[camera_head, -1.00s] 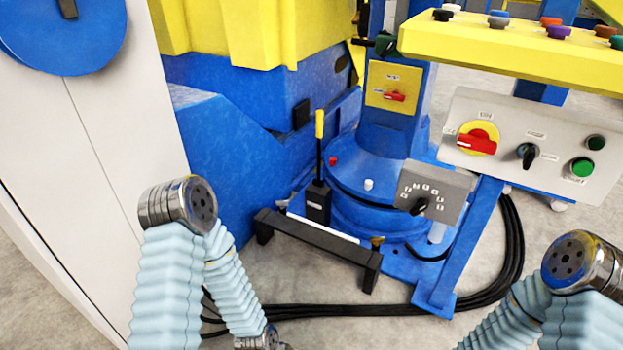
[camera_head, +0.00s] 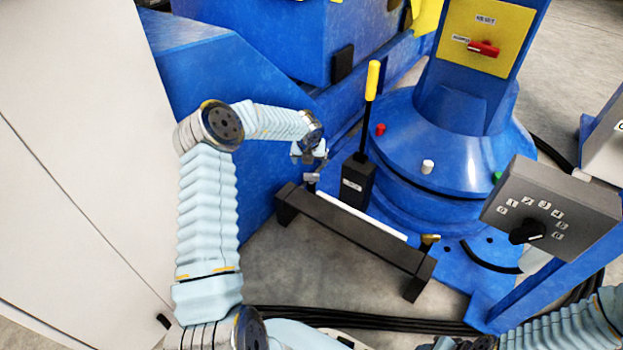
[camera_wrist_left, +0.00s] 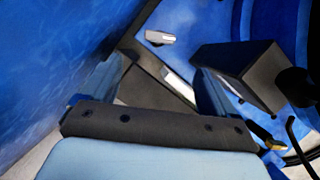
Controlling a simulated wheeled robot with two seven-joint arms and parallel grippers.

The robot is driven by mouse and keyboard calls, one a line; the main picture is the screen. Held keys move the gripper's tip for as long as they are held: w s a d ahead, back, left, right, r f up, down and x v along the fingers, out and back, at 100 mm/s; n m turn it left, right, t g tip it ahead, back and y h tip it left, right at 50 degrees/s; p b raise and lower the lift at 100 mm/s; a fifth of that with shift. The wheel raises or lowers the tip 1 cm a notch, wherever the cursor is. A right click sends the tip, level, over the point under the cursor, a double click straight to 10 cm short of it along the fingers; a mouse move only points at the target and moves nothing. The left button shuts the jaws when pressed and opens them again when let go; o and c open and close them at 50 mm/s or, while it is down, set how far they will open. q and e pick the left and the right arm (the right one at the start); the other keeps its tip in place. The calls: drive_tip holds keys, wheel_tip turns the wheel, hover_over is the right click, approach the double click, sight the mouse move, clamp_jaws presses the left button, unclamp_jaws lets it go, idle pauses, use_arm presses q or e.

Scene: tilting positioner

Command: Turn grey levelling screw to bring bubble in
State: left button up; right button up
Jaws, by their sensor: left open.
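The grey levelling screw (camera_head: 312,178) stands at the left end of the black bar, just below my left gripper (camera_head: 310,156) in the head view. In the left wrist view its light grey head (camera_wrist_left: 160,37) lies beyond the two fingers (camera_wrist_left: 155,85), apart from them. My left gripper is open and empty. A brass-coloured screw (camera_head: 429,240) stands near the bar's right end and also shows in the left wrist view (camera_wrist_left: 272,144). I cannot make out a bubble in either view. My right arm shows at the lower right; its gripper is out of frame.
A black bar (camera_head: 350,230) runs in front of the blue round base (camera_head: 440,150). A black box (camera_head: 357,182) with a yellow-tipped lever (camera_head: 372,82) stands close right of my left gripper. A grey dial box (camera_head: 550,212) is at right. Black cables (camera_head: 380,320) cross the floor.

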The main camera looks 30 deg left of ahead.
sight(311, 175)
use_arm(q)
drive_tip(key=b+x, duration=0.3)
drive_tip(key=x, duration=1)
drive_tip(key=shift+f, duration=0.3)
drive_tip(key=c, duration=1.1)
drive_tip(key=shift+o, duration=0.2)
